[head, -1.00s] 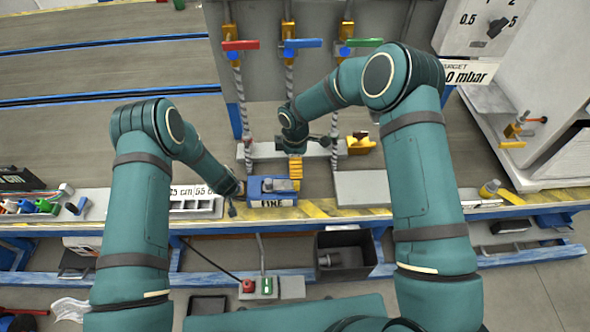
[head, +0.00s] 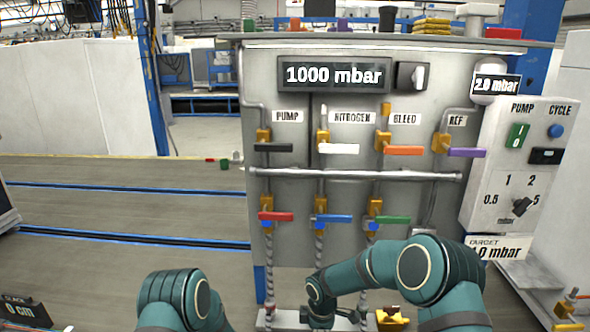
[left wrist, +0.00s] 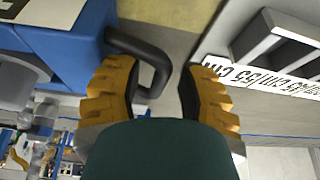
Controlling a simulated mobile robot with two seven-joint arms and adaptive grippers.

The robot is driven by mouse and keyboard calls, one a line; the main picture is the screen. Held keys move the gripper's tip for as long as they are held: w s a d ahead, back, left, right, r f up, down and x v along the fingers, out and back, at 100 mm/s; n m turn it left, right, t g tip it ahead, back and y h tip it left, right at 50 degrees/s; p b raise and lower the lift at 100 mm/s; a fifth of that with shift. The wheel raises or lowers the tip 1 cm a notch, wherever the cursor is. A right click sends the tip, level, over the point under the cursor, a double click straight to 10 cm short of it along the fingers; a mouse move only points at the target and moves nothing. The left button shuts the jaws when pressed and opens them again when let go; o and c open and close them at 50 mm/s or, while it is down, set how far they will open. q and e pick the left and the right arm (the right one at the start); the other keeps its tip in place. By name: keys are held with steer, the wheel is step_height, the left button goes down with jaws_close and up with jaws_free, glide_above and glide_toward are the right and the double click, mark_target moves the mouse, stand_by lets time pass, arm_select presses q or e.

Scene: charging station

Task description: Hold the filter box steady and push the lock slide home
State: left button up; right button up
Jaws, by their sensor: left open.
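The blue filter box (left wrist: 65,48) fills the upper left of the left wrist view, with a white label on its face. Its black loop handle (left wrist: 155,58) reaches between the fingers of my left gripper (left wrist: 160,78). The gripper is open, with a yellow finger on each side of the handle; I cannot tell whether either touches it. The head view now looks too high to show the box. I cannot make out the lock slide.
A grey valve panel (head: 350,230) with several coloured levers stands ahead, and its display (head: 335,75) reads 1000 mbar. A control box (head: 510,185) is at right. A grey slotted holder (left wrist: 285,45) lies right of my left gripper. A yellow part (head: 392,318) sits near my right wrist.

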arm_select(q)
steer(key=v, duration=1.2)
steer(key=s+d+n+g+h, duration=0.2)
steer(key=s+d+h, duration=0.1)
steer(key=s, duration=1.7)
steer(key=shift+s+d+g+h, duration=0.2)
steer(key=shift+d+g+h, duration=0.1)
steer(key=shift+d, duration=0.2)
arm_select(e)
steer(key=s+d+f+m+t+y, duration=0.1)
steer(key=s+f+m+y, duration=0.1)
steer(key=s+m, duration=0.7)
steer(key=s+d+f+m+y, duration=0.1)
steer(key=s+f+m, duration=0.1)
steer(key=s+m, duration=0.7)
steer(key=s, duration=0.6)
steer(key=shift+s+d+m+t+y, duration=0.15)
steer(key=shift+d+m+t+y, duration=0.25)
arm_select(q)
steer(key=shift+r, duration=0.1)
